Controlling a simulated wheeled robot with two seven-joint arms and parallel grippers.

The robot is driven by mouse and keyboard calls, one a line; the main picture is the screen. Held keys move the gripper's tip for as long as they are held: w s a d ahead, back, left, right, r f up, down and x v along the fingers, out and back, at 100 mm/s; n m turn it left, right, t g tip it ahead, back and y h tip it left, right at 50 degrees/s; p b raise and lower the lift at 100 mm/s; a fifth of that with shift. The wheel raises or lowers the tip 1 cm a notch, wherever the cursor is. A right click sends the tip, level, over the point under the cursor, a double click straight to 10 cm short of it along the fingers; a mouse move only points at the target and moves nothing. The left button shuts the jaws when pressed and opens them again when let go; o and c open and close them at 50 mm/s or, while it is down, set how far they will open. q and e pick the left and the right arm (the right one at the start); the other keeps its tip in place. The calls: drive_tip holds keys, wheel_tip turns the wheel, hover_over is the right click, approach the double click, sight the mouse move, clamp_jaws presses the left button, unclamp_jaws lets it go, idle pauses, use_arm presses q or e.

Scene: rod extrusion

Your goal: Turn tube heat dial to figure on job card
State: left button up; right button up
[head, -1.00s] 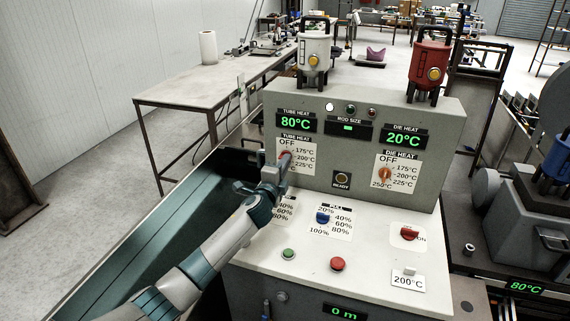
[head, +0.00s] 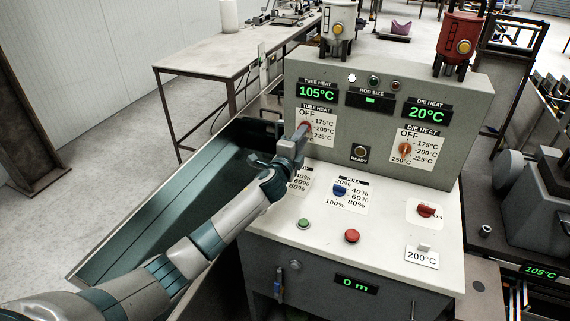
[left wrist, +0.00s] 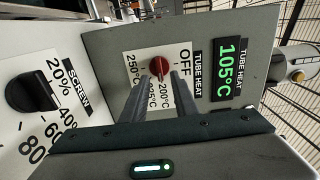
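The tube heat dial (left wrist: 160,65) is a red knob on the grey panel, with a scale from OFF to 250°C. My left gripper (left wrist: 161,78) is at this dial, its two fingers apart with tips beside the knob; whether they press on it is unclear. In the head view the left gripper (head: 303,132) covers most of the dial, so its pointer cannot be read. The tube heat display (head: 317,92) reads 105°C. The job card (head: 422,257) on the white ledge reads 200°C. My right gripper is not in view.
To the right are the orange die heat dial (head: 405,149) and die heat display (head: 427,110), reading 20°C. The black screw knob (left wrist: 32,92) is close to my left gripper.

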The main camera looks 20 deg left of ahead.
use_arm(q)
drive_tip(key=s+b, duration=0.3)
drive_tip(key=s, duration=1.2)
drive_tip(key=shift+s+a, duration=0.15)
drive_tip(key=shift+a, duration=0.1)
drive_tip(key=shift+f, duration=0.1)
